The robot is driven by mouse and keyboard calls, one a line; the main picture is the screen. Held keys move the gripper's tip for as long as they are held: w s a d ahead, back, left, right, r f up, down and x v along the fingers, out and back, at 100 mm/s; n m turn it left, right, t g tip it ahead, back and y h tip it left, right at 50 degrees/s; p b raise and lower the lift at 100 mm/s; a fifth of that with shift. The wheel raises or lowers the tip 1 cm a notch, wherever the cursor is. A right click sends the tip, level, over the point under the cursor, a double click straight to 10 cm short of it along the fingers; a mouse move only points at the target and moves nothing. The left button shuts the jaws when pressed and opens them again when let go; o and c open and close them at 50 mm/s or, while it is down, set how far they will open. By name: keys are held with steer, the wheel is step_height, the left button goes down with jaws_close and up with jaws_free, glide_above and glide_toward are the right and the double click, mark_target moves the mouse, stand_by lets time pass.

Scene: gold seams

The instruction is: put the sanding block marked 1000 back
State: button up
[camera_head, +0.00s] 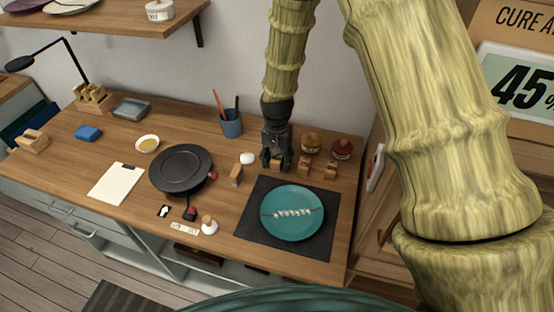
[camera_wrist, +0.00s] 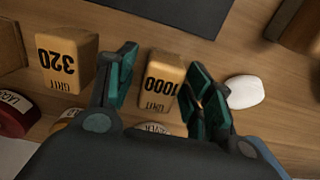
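The sanding block marked 1000 (camera_wrist: 162,82) is a tan block with "GRIT 1000" upside down on its face in the wrist view. In the head view it is the block (camera_head: 277,166) under my gripper (camera_head: 276,157), partly hidden by the fingers. In the wrist view my gripper (camera_wrist: 163,70) has its dark green fingers apart, one on each side of the block. A gap shows at the left finger; the right finger is very close, and I cannot tell whether it touches. A block marked 320 (camera_wrist: 67,63) stands beside it, outside the left finger.
Two similar blocks (camera_head: 304,168) (camera_head: 330,171) stand to the right, with lidded jars (camera_head: 342,148) behind. A white rounded object (camera_head: 247,158) is close on the left.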

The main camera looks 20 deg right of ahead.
steer(key=shift+r, duration=0.1)
step_height(320, 180, up, 12)
steer(key=b, duration=0.3)
stand_by(0.7)
